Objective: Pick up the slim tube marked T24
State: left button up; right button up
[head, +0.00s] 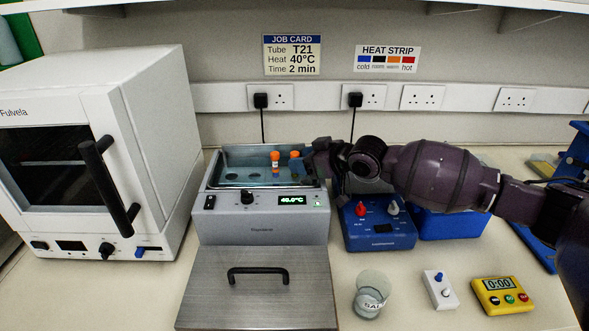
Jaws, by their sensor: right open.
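A slim tube with an orange cap (275,166) stands upright in the open water bath (212,181). A second orange cap (294,155) shows just to its right, and its tube is partly hidden by my gripper. I cannot read a T24 mark on either tube. My right gripper (306,165) is open over the right end of the bath, close beside the second cap. I cannot tell whether it touches that tube. My left gripper is not in view.
The bath reads 40.0°C; its handled lid (255,300) lies in front. A white oven (90,150) stands left. A blue device (378,236), glass beaker (370,296), white switch box (440,290) and yellow timer (502,296) are right. The job card (292,55) says T21.

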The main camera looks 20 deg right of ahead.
jog(key=shift+w+a+f, duration=0.3)
jog(key=shift+w+a, duration=0.1)
jog(key=shift+w, duration=0.15)
grip_shut()
